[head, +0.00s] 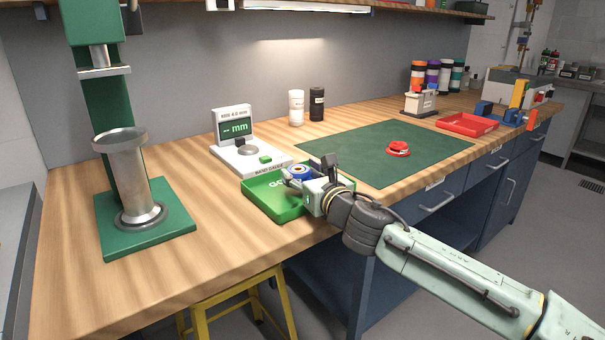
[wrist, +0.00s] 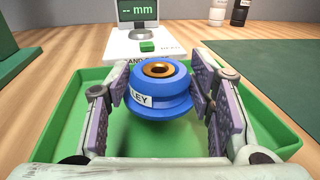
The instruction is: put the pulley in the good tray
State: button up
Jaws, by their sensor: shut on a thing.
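The pulley (wrist: 160,92) is blue with a brass bore and a white label; it also shows in the head view (head: 300,171). My gripper (wrist: 158,95) is shut on the pulley, with one purple-padded finger on each side. In the head view my gripper (head: 305,178) is over the green good tray (head: 262,190). The wrist view shows the tray's wall (wrist: 52,110) around the held pulley and green floor below it. I cannot tell how high the pulley is above the floor.
A gauge with a screen (head: 233,127) stands just behind the tray. A green press (head: 125,190) is at left. A green mat (head: 375,160) with a red part (head: 398,148) lies at right, with a red tray (head: 467,124) beyond it.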

jog(key=shift+f+b, duration=0.4)
jog(key=shift+f, duration=0.2)
jog(key=o, duration=1.4)
jog(key=shift+o, duration=0.2)
jog(key=shift+r, duration=0.15)
jog(key=shift+r+p, duration=0.3)
jog(key=shift+p, duration=0.1)
jog(key=shift+s+d+r, duration=0.2)
jog(key=shift+r, duration=0.05)
jog(key=b+v, duration=0.1)
jog(key=v, duration=1)
jog(key=shift+s, duration=0.3)
